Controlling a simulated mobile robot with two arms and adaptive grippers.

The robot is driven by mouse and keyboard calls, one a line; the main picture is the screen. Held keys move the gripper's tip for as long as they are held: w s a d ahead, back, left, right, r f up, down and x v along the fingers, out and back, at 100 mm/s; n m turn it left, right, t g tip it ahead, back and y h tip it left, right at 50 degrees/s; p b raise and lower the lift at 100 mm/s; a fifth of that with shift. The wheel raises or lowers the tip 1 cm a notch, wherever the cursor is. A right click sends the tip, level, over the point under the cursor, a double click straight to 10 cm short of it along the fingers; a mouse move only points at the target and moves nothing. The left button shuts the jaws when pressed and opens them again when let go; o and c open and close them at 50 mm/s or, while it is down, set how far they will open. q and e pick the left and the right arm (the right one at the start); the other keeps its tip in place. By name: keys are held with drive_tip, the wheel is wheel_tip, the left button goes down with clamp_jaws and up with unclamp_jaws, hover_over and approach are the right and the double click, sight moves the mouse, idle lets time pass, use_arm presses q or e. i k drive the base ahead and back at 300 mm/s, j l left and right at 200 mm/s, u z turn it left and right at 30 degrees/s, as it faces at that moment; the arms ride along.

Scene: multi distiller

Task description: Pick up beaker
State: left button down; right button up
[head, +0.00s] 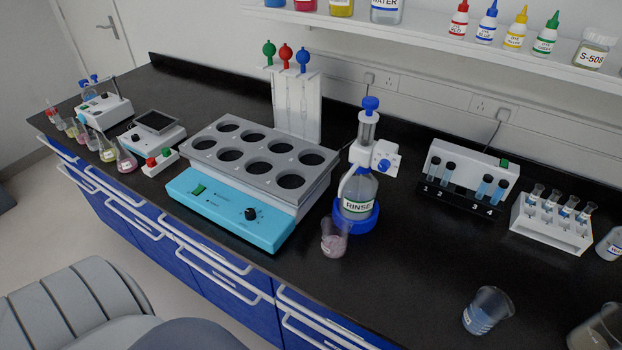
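Several glass beakers stand on the black bench, and I cannot tell which one the task names. A small beaker with pinkish liquid (334,239) stands upright in front of the rinse bottle (358,197), close to the bench's front edge. A beaker with bluish liquid (487,310) stands alone at the lower right. A larger beaker (597,333) is cut off by the lower right corner. Neither of my grippers is in view.
A blue and grey bath with round holes (245,170) fills the middle of the bench (420,270). A tube rack (550,224) and a white device (470,165) stand at the right. Small flasks (107,148) stand at the far left. The bench between the two smaller beakers is clear.

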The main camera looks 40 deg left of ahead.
sight(336, 228)
drive_tip(key=u, duration=0.9)
